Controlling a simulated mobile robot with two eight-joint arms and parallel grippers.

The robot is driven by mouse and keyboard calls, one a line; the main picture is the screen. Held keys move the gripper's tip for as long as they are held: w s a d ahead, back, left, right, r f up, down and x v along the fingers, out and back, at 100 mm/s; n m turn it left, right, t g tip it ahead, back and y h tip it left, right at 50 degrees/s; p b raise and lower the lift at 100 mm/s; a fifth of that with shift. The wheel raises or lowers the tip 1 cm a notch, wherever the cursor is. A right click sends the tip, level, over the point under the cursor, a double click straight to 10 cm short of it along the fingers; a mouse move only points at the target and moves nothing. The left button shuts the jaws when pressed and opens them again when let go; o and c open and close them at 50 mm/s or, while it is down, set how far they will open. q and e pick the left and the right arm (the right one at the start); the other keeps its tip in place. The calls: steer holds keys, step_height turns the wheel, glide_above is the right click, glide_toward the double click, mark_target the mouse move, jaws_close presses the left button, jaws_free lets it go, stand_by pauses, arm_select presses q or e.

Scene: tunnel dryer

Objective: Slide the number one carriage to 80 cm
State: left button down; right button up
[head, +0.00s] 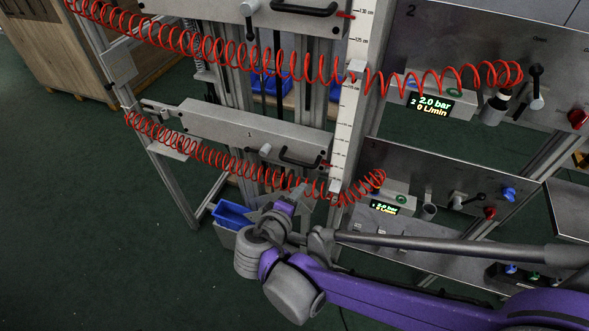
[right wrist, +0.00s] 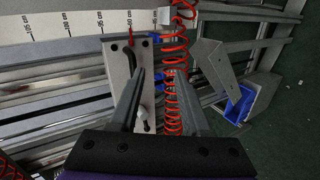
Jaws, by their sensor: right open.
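The number one carriage (head: 220,124) is a grey block marked 1, in the middle of the head view. It has a black bar handle (head: 300,158), a pale knob (head: 265,149) and a red pointer at its right end against a white cm scale (head: 346,125). My right gripper (head: 284,203) is just below the carriage, open and empty. The right wrist view shows the carriage plate (right wrist: 118,62) and its handle (right wrist: 128,64) ahead, by the left finger. The scale (right wrist: 60,28) crosses the top; I cannot read the pointer's value surely. My left gripper is not in view.
A red coiled hose (head: 215,157) hangs across the carriage front; it also runs ahead between the fingers in the right wrist view (right wrist: 172,100). A second carriage (head: 215,8) sits above. Blue bins (head: 232,214) stand below. Valve panels (head: 440,185) are at the right. Floor at left is clear.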

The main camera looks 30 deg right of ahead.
mark_target(297, 161)
steer(key=w+a+r+n+t+h+b, duration=0.1)
steer(key=w+a+r+t+h, duration=0.1)
steer(key=w, duration=0.2)
steer(key=x, duration=1)
steer(key=shift+w+r+b, duration=0.1)
steer(key=shift+b, duration=0.25)
steer(key=shift+a, duration=0.1)
jaws_close()
stand_by(0.8)
